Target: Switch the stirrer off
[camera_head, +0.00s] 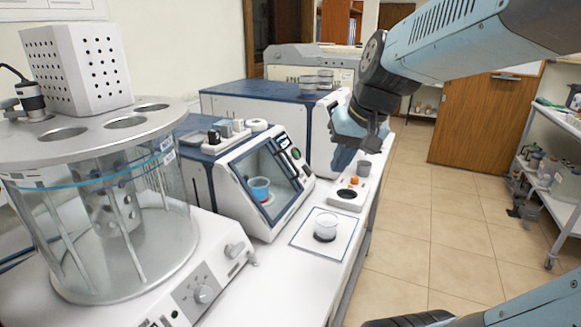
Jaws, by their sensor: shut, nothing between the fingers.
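My gripper (343,162) hangs from my arm at the upper right, pointing down, its fingers shut and empty. It appears above the back part of the bench, beside the box-shaped device with a sloped window. Below it on the bench is a small, low white device with a dark round top (347,194), which looks like the stirrer. An orange part (354,181) shows at its back edge. The gripper appears apart from this device. I cannot tell whether the stirrer is on or off. No indicator can be read.
A glass bath (120,220) with a knobbed base stands at the left. A windowed device (265,180) holds a small cup. A grey cup (363,168) is behind the stirrer. The tiled floor at right is open.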

